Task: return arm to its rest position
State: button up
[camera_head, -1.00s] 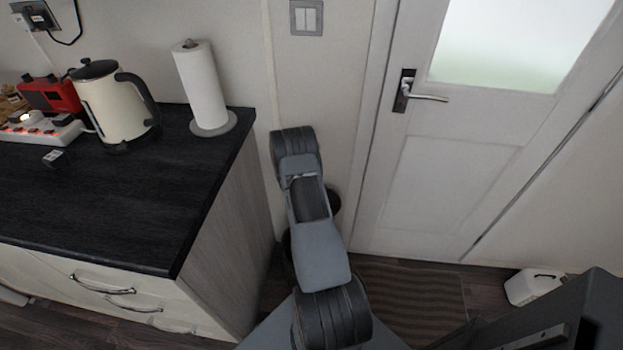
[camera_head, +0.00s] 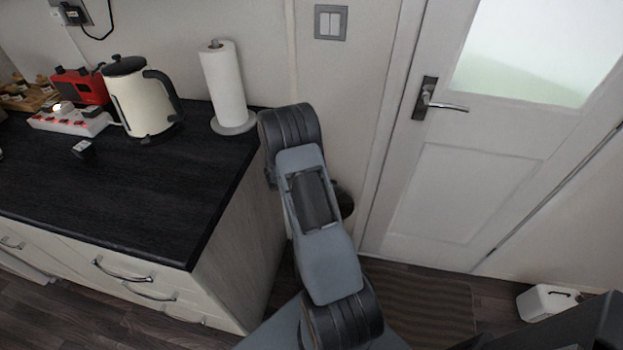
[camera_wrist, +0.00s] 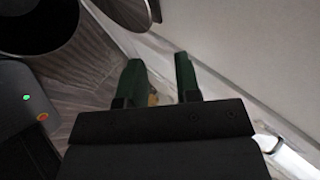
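My arm stands bent in the middle of the head view, with its upper joint beside the counter's right end. My gripper is out of sight in the head view. In the wrist view my gripper (camera_wrist: 160,72) shows two green fingers standing apart, with nothing held between them. Floor and a pale wall surface show beyond the fingers. A small yellowish thing (camera_wrist: 153,99) shows between the finger bases, too small to identify.
The dark counter (camera_head: 120,195) at left carries a kettle (camera_head: 142,103), a paper towel roll (camera_head: 225,85), a red device (camera_head: 80,86) and a power strip (camera_head: 70,121). A closed door (camera_head: 465,170) is at right. A dark bin (camera_head: 344,203) stands behind my arm. A white container (camera_head: 546,302) is on the floor.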

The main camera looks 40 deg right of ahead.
dwell(0.6)
jog(key=s+a+m+g+y, duration=0.25)
jog(key=s+m, duration=0.45)
jog(key=m, duration=0.9)
jog(key=s+a+r+m+t+y+p, duration=0.1)
jog(key=s+a+r+m+y+p, duration=0.1)
jog(key=a+r+m, duration=0.6)
jog(key=s+a+r+m+t+y+p, duration=0.2)
jog(key=s+a+r+m, duration=0.3)
jog(key=a+r+m, duration=0.3)
jog(key=s+a+r+m+t+y+p, duration=0.2)
jog(key=a+r+m, duration=0.7)
jog(key=r, duration=0.5)
jog(key=shift+s+a+r+y+p, duration=0.35)
jog(key=shift+s+a+y, duration=0.25)
jog(key=shift+s+y, duration=0.25)
